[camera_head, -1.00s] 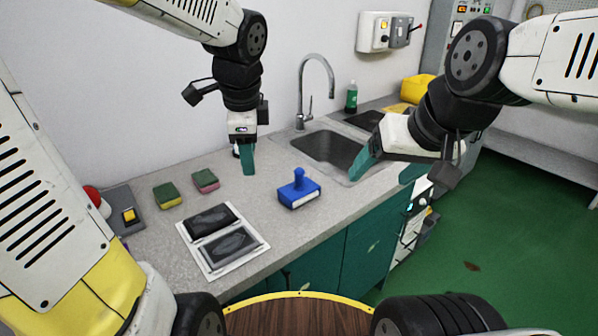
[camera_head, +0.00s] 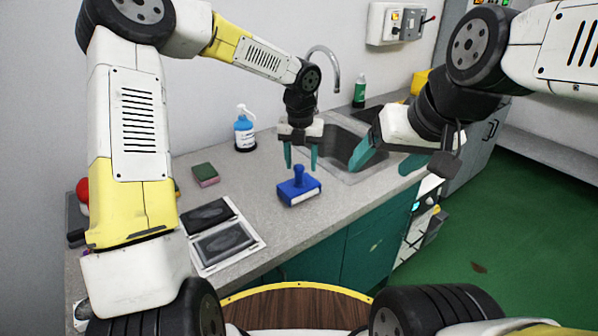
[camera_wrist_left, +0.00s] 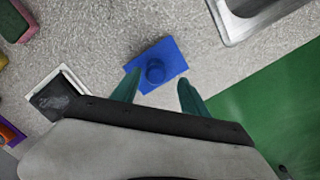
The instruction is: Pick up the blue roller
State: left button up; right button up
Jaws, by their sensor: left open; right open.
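The blue roller (camera_head: 299,190) has a flat blue block with an upright knob handle and a pale front strip. It sits upright on the grey counter, left of the sink. My left gripper (camera_head: 300,160) is open and empty above the roller, fingers pointing down. In the left wrist view the roller (camera_wrist_left: 155,66) lies ahead of and between the two teal fingertips (camera_wrist_left: 158,80), apart from them as far as I can see. My right gripper (camera_head: 385,160) is at the sink's right side, open, with its fingers partly hidden by its own body.
A sink (camera_head: 340,145) with a tall faucet is behind the roller. A two-pad tray (camera_head: 256,241), a sponge (camera_head: 205,174) and a blue-white pump bottle (camera_head: 244,134) stand to the left. A green bottle (camera_head: 359,92) is at the back. Counter around the roller is clear.

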aim_at(299, 180)
pick_arm(q)
jog(key=f, duration=0.5)
jog(key=shift+w+a, duration=0.3)
jog(key=shift+w, duration=0.05)
jog(key=shift+r, duration=0.1)
grip_shut()
